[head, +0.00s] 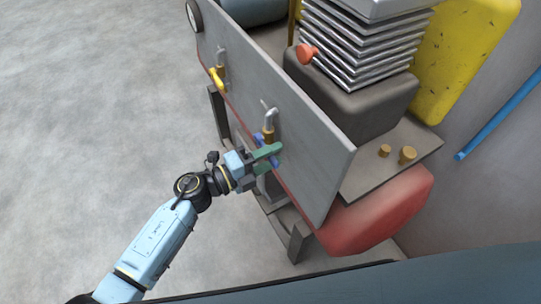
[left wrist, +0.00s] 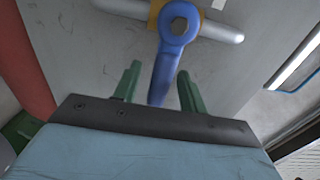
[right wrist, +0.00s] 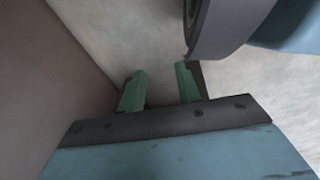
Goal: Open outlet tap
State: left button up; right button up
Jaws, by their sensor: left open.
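A tap with a blue lever handle (left wrist: 170,50) and brass body (head: 268,133) is mounted on the grey upright panel in the head view. My left gripper (head: 267,157) is at this tap with its green fingers open. In the left wrist view the lever's lower end lies between the two fingertips (left wrist: 157,84), with a gap visible on both sides. A second tap with a yellow handle (head: 216,78) is farther up the panel to the left. My right gripper (right wrist: 160,85) shows only in its wrist view, fingers apart with nothing visible between them.
The grey panel (head: 310,135) has a bare right part. A blue pipe (head: 500,112) runs along the wall. The concrete floor (head: 90,110) at left is clear.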

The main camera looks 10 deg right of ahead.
pick_arm(q)
jog(key=shift+c, duration=0.3)
grip_shut()
pick_arm(e)
jog(key=shift+r, duration=0.1)
